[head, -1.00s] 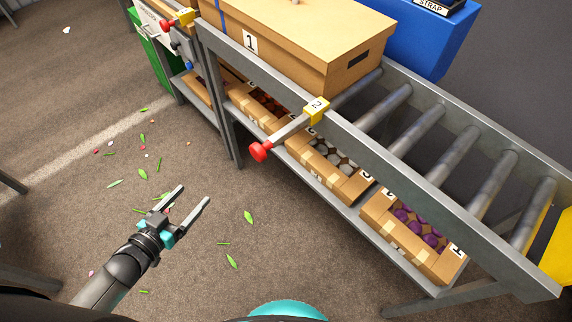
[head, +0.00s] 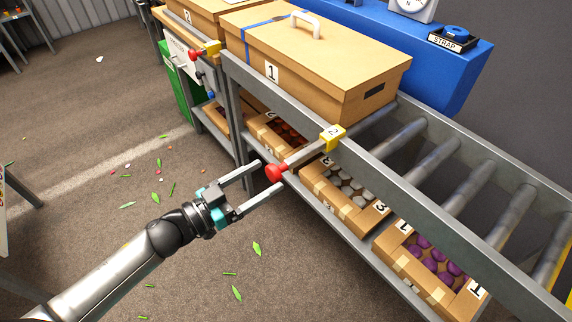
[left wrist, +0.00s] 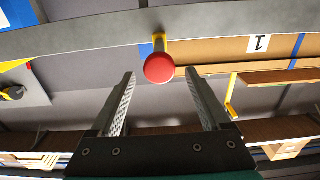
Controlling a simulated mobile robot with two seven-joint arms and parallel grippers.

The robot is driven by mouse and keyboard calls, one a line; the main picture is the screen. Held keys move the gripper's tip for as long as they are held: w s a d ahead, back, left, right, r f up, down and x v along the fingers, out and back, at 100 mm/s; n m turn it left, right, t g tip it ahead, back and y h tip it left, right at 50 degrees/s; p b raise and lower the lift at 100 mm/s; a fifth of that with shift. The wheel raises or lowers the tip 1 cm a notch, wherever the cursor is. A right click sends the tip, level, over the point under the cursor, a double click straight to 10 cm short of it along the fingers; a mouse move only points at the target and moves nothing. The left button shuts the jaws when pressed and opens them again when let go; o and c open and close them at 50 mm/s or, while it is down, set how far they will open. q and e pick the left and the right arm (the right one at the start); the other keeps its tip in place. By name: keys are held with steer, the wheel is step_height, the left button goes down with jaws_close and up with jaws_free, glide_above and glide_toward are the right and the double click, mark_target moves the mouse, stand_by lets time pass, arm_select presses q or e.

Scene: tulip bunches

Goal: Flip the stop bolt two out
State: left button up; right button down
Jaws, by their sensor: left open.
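Stop bolt two is a yellow block (head: 333,137) marked 2 on the conveyor's side rail, with a grey rod sticking out from the rail towards the lower left. The rod ends in a red knob (head: 277,173). My left gripper (head: 270,175) is open, its two fingertips at the knob, one to either side in the picture. In the left wrist view the red knob (left wrist: 159,68) appears centred between the open fingertips (left wrist: 160,73). My right gripper is not in view.
A large carton (head: 315,60) marked 1 sits on the rollers behind the bolt. The side rail (head: 420,185) runs along the conveyor. Small boxes (head: 345,200) of bulbs stand on the shelf below. Another red-knobbed bolt (head: 205,50) is farther left.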

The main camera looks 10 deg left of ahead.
mark_target(279, 169)
arm_select(q)
steer(key=x, duration=0.5)
steer(key=shift+w+b, duration=0.1)
steer(key=shift+b, duration=0.2)
steer(key=shift+x, duration=0.9)
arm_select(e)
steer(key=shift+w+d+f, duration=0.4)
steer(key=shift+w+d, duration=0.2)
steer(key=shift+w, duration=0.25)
arm_select(q)
steer(key=shift+c, duration=0.3)
steer(key=c, duration=0.6)
jaws_close()
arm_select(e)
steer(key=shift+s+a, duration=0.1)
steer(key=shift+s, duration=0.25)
